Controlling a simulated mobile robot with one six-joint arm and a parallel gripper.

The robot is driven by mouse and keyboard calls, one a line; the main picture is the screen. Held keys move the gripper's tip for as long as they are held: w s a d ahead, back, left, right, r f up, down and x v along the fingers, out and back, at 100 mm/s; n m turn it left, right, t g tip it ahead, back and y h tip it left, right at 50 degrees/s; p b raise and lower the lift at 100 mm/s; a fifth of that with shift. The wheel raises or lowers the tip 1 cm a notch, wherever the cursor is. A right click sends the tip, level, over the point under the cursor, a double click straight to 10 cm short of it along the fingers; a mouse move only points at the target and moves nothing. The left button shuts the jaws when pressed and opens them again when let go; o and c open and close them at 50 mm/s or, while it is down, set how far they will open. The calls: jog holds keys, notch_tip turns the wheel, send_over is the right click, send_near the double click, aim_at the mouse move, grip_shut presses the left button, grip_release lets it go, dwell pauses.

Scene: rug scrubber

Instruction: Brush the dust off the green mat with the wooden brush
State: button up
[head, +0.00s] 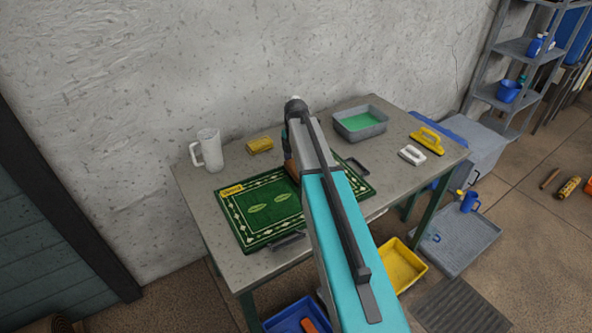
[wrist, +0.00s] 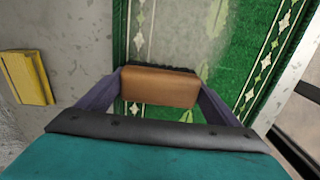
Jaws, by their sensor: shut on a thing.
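The green mat (head: 262,222) lies on the grey table, with a patterned border and a yellow label at its left corner. In the wrist view, a pale dusty patch shows on the mat (wrist: 190,35) just beyond the brush. My gripper (wrist: 160,88) is shut on the wooden brush (wrist: 160,86), one finger at each end of its brown block. Dark bristles show along the brush's far edge, over the mat; I cannot tell whether they touch it. In the head view my arm hides most of the gripper, the brush and the mat's middle.
Dark handles (head: 287,241) lie at the mat's edges.

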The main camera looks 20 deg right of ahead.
jog(key=shift+w+d, duration=0.15)
jog(key=shift+d, duration=0.9)
jog(key=shift+w+d, duration=0.1)
jog(key=shift+d, duration=0.95)
jog(key=shift+w+d, duration=0.1)
jog(key=shift+d, duration=0.35)
jog(key=shift+w+d+f, duration=0.1)
jog(key=shift+d+f, duration=0.1)
jog(key=shift+d, duration=1.45)
jog(key=shift+d, duration=0.1)
jog(key=shift+w+d+p, duration=0.15)
jog(key=shift+d+p, duration=0.05)
jog(key=shift+d, duration=0.85)
jog(key=shift+w+d+p, duration=0.1)
jog(key=shift+d+p, duration=0.05)
jog(key=shift+d, duration=0.85)
jog(key=shift+d, duration=0.1)
jog(key=shift+w+d+r, duration=0.1)
jog(key=shift+w+d, duration=0.1)
jog(key=shift+d, duration=0.8)
jog(key=shift+w+d+r, duration=0.1)
jog(key=shift+w+d, duration=0.05)
jog(key=shift+d, duration=0.8)
jog(key=shift+a, duration=0.2)
